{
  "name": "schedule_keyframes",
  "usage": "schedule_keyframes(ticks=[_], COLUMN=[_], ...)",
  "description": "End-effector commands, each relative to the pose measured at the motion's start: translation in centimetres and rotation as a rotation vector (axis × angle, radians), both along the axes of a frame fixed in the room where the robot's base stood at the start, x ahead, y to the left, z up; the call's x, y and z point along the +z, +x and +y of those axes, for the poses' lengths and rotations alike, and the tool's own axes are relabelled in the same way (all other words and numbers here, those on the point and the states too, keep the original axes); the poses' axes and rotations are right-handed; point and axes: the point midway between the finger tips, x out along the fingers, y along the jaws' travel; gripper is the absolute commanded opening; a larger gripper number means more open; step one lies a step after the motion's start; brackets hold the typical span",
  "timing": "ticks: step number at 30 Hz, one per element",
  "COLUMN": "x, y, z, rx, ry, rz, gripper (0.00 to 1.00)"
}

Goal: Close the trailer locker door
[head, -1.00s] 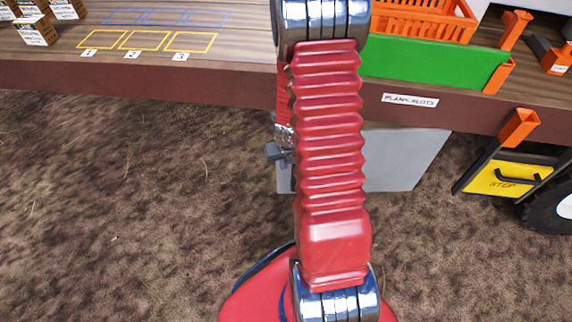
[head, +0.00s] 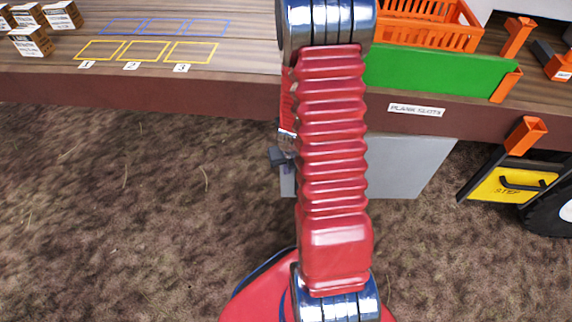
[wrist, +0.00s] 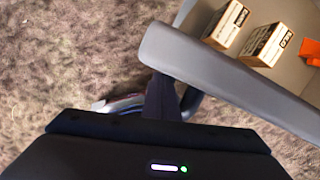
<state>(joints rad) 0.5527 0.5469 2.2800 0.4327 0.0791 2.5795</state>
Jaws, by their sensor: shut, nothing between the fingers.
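The grey locker panel (head: 410,165) hangs below the trailer's front edge, partly hidden behind my red arm. In the wrist view its thick grey edge (wrist: 215,75) runs from upper left to lower right. Behind that edge lies a grey space with small boxes in it, so the locker looks open. My gripper (head: 277,157) is a small dark shape left of the arm, by the panel's left end. In the wrist view my dark fingers (wrist: 163,92) are shut and empty, close to the grey edge. I cannot tell whether they touch it.
Two small boxes (wrist: 246,36) and an orange thing (wrist: 311,50) sit behind the grey edge. The trailer deck (head: 200,85) overhangs the locker. Bare ground (head: 130,200) is open on the left.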

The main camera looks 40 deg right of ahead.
Motion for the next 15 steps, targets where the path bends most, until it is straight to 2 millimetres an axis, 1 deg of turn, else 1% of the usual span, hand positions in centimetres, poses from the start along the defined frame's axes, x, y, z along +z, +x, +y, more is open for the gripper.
schedule_keyframes(ticks=[5,15], x=[0.7,3.8], y=[-0.1,-0.7], z=[0.0,0.4], rx=[0.000,0.001], ry=[0.000,-0.001], rz=[-0.002,-0.003], gripper=[0.00,0.00])
